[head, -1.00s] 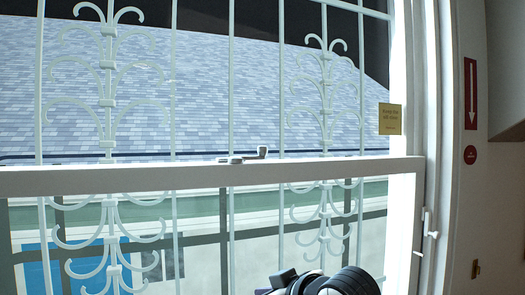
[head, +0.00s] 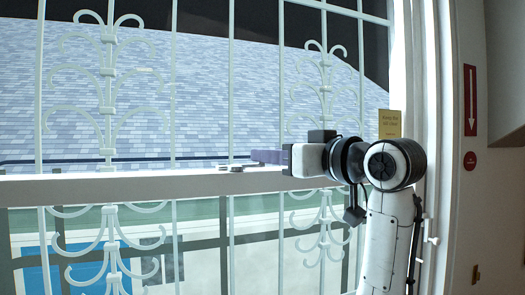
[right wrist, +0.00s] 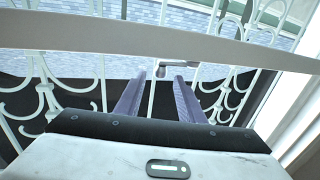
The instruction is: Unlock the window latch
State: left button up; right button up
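The window latch (head: 237,167) is a small grey metal piece on top of the white horizontal sash rail (head: 120,187). In the head view its right part is hidden by my right gripper. In the right wrist view the latch (right wrist: 178,64) shows its short lever reaching right, just beyond the fingertips. My right gripper (head: 254,157) comes in from the right at rail height, pointing left, close to the latch. In the right wrist view its two purple fingers (right wrist: 160,80) are apart with nothing gripped; contact with the latch cannot be told. My left gripper is out of view.
White ornamental bars (head: 108,95) stand behind the rail. A yellow note (head: 390,124) is on the right side of the window frame, close above my right arm. A red arrow sign (head: 470,100) is on the wall at right. The rail's left side is clear.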

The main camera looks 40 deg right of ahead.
jog(key=shift+w+p, duration=0.3)
jog(key=shift+w, duration=1.75)
grip_shut()
jog(key=shift+s+a+h, duration=0.1)
jog(key=shift+s+h, duration=0.05)
jog(key=shift+h, duration=0.25)
jog(key=s+a+m+g+h, duration=0.1)
jog(key=a+m+g+h, duration=0.2)
jog(key=m+g+h, duration=0.5)
jog(key=s+a+m+g+h, duration=0.2)
jog(key=a+m+g+h, duration=0.2)
jog(key=m+g+h, duration=0.5)
jog(key=shift+s+m+h, duration=0.2)
jog(key=shift+m+h, duration=0.1)
jog(key=shift+m, duration=0.1)
jog(key=shift+g, duration=0.5)
